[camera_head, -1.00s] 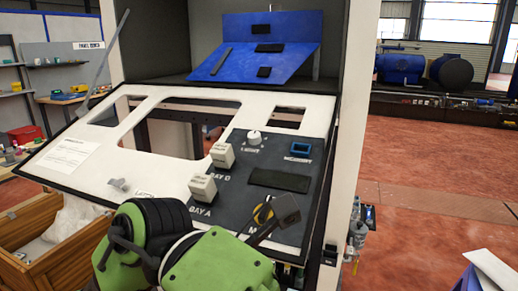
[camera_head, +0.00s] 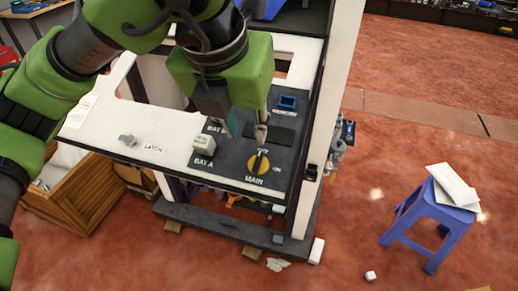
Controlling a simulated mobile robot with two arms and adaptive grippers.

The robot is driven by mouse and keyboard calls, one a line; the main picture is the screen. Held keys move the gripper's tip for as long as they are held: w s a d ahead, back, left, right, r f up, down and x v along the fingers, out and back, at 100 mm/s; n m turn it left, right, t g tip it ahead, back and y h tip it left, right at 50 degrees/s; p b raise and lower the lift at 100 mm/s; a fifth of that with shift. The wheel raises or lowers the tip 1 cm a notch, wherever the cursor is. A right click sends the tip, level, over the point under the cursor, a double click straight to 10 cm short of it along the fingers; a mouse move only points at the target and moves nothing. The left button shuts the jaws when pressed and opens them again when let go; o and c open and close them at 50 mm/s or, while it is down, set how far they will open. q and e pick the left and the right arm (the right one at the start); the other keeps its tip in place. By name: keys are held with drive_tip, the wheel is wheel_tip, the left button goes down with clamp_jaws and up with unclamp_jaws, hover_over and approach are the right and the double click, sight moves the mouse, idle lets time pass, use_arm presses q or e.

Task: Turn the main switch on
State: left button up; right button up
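The main switch (camera_head: 258,163) is a yellow disc with a dark handle on the dark part of the sloping panel, just above the label MAIN. Its handle looks roughly upright in the picture. A small label, too small to read surely, sits to its right. My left gripper (camera_head: 246,130) hangs over the panel, just above the switch in the picture. Its two fingers are apart with nothing seen between them. Whether a fingertip touches the panel I cannot tell. My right gripper is not in view.
The white BAY A block (camera_head: 204,144) stands left of the switch, and a grey latch knob (camera_head: 127,139) is farther left. A blue-framed socket (camera_head: 287,102) lies up to the right. A blue stool (camera_head: 430,214) with papers stands on open floor at right.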

sight(258, 160)
use_arm(q)
drive_tip(key=p+x, duration=0.3)
drive_tip(key=x, duration=0.8)
drive_tip(key=shift+d+f+p, duration=0.1)
drive_tip(key=shift+f+p, duration=0.15)
drive_tip(key=shift+p, duration=0.05)
drive_tip(key=shift+w+d+f, duration=0.15)
drive_tip(key=shift+w+f, duration=0.1)
drive_tip(key=shift+f, duration=0.3)
clamp_jaws()
